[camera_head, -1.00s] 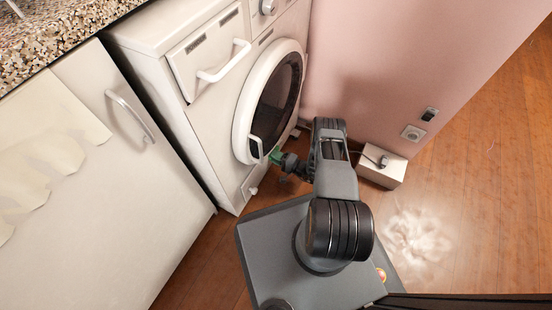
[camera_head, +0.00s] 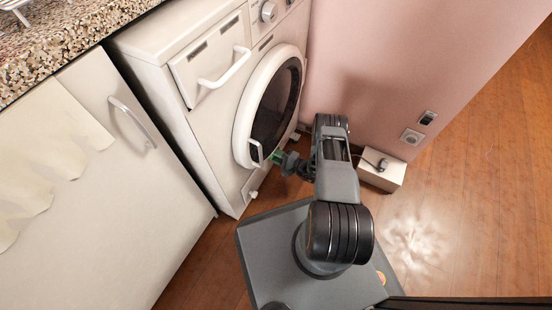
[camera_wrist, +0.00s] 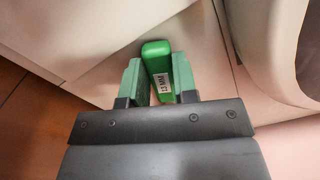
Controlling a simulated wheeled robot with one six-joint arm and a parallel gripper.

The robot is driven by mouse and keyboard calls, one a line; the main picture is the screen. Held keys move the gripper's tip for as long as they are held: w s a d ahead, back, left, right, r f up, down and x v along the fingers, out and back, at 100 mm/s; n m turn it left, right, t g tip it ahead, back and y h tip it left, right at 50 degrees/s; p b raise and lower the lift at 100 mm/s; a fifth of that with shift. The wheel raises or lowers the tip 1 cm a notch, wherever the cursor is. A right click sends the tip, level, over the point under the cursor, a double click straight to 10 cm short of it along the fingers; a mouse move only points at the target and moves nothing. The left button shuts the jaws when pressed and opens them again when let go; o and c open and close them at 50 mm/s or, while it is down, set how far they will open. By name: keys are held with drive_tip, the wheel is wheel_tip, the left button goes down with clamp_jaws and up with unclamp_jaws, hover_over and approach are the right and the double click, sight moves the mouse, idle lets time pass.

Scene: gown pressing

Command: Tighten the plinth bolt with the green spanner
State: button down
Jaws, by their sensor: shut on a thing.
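The green spanner (camera_wrist: 156,52) shows in the wrist view as a bright green bar with a small white label. It sits between the two green fingers of my gripper (camera_wrist: 157,72), which is shut on it. In the head view my gripper (camera_head: 277,157) is low in front of the washing machine, just right of the lower edge of its round door. The spanner's far end is hidden or too small to make out. I cannot make out the plinth bolt in either view.
The white washing machine (camera_head: 205,125) has a small panel and white knob (camera_head: 253,194) low on its front. A white cabinet (camera_head: 95,190) stands at the left. A white box (camera_head: 382,178) with a cable sits by the pink wall (camera_head: 375,70). The wooden floor (camera_head: 470,200) at right is clear.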

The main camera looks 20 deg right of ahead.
drive_tip(key=shift+w+r+m, duration=0.15)
drive_tip(key=shift+r+m, duration=0.15)
drive_tip(key=shift+w+d+r+m, duration=0.2)
drive_tip(key=shift+r+m, duration=0.2)
drive_tip(key=shift+m, duration=0.15)
drive_tip(key=shift+w+d+r+m, duration=0.2)
drive_tip(key=shift+r+m, duration=0.25)
drive_tip(key=shift+m, duration=0.15)
drive_tip(key=shift+w+d+r+m, duration=0.2)
drive_tip(key=shift+r+m, duration=0.2)
drive_tip(key=shift+m, duration=0.15)
